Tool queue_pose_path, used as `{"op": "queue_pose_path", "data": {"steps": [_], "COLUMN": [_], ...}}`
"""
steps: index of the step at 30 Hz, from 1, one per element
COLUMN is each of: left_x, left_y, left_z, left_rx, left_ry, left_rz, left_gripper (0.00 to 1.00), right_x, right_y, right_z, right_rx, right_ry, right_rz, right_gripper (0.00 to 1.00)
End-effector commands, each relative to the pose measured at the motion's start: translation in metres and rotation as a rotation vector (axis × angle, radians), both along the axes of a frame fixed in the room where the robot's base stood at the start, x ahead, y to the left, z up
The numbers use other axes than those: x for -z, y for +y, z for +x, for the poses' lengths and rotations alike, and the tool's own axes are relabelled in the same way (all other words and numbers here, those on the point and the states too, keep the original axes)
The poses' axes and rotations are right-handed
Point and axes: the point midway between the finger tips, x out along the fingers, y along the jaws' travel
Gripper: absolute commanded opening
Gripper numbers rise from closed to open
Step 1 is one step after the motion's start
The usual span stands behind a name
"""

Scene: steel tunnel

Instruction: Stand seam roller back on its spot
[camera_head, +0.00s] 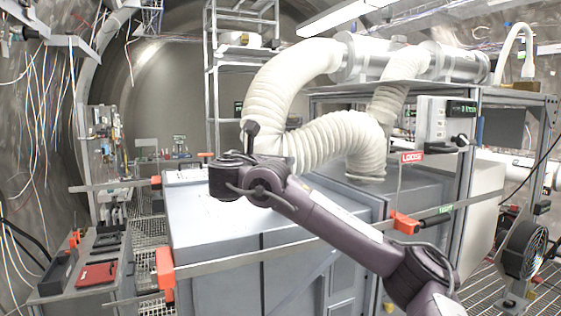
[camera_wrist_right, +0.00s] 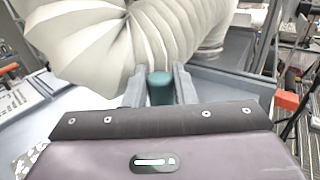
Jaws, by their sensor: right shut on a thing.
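My right arm reaches in from the lower right in the head view, over the pale blue-grey cabinet top (camera_head: 300,222). In the right wrist view my right gripper (camera_wrist_right: 160,84) is shut on a dark teal cylinder, which looks like the handle of the seam roller (camera_wrist_right: 159,90). The rest of the roller is hidden there. In the head view the fingers are hidden behind my wrist. A dark knob on a short stem (camera_head: 251,129) rises behind the wrist; I cannot tell if it belongs to the roller. No marked spot is clearly visible. My left gripper is not in view.
Ribbed white ducts (camera_head: 335,140) curve down close behind the right gripper. A metal rail with orange clamps (camera_head: 165,270) crosses the cabinet's front. A bench with a red item (camera_head: 97,273) stands at left, a fan (camera_head: 524,248) at right.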

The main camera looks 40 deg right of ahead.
Motion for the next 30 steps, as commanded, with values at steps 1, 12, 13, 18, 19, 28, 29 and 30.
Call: {"op": "queue_pose_path", "data": {"steps": [1,12,13,18,19,28,29,30], "left_x": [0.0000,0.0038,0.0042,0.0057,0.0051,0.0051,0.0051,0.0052], "left_y": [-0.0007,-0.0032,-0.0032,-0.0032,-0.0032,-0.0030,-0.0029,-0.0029], "left_z": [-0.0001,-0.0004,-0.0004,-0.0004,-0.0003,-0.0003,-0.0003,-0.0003], "left_rx": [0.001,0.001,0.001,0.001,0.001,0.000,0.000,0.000], "left_ry": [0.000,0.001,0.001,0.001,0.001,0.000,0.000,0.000], "left_rz": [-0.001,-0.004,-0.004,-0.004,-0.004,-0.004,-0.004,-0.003], "left_gripper": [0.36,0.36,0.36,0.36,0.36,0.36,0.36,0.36], "right_x": [-0.0004,0.0058,0.0064,0.0090,0.0085,0.0087,0.0087,0.0092], "right_y": [-0.0002,-0.0001,-0.0001,-0.0001,-0.0001,-0.0001,-0.0002,-0.0002], "right_z": [-0.0002,-0.0002,-0.0002,-0.0002,-0.0002,-0.0001,0.0000,0.0000], "right_rx": [0.000,0.000,0.000,0.000,0.000,0.000,0.000,0.000], "right_ry": [-0.001,0.000,0.000,-0.001,-0.001,0.000,0.000,0.001], "right_rz": [0.000,0.000,0.000,0.000,0.000,0.000,0.000,0.000], "right_gripper": [0.00,0.00,0.00,0.25,0.29,0.49,0.49,0.49]}}
